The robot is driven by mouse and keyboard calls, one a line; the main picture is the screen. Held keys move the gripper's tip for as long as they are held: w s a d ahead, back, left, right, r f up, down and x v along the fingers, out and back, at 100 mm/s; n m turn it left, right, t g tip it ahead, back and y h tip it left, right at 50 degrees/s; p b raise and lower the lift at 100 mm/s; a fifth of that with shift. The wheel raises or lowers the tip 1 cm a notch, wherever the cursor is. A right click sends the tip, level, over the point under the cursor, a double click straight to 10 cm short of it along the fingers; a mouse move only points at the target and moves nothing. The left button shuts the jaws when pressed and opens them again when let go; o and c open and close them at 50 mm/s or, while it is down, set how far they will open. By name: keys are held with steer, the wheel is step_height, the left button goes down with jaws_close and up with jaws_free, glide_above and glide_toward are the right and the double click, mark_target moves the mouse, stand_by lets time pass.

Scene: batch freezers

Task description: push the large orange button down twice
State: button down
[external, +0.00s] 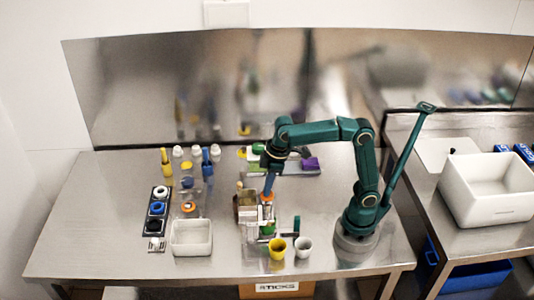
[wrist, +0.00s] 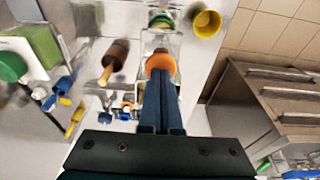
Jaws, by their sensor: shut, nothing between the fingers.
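The large orange button (external: 267,197) is on a device in the middle of the steel table; it shows as a rounded orange cap in the wrist view (wrist: 160,62). My gripper (external: 268,191) points down at it from above. In the wrist view, its blue fingers (wrist: 159,78) are shut together with nothing between them. Their tips overlap the near edge of the orange cap in that view. I cannot tell whether they touch it or whether the button is pressed.
A yellow cup (external: 277,249) and a white cup (external: 303,247) stand in front of the device. A white tray (external: 191,239) and a black rack with rings (external: 157,222) are to the left. Bottles, including a blue one (external: 207,166), stand behind. A large white bin (external: 487,190) is far right.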

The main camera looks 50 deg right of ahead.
steer(key=shift+r, duration=1.6)
step_height(320, 180, up, 5)
stand_by(0.4)
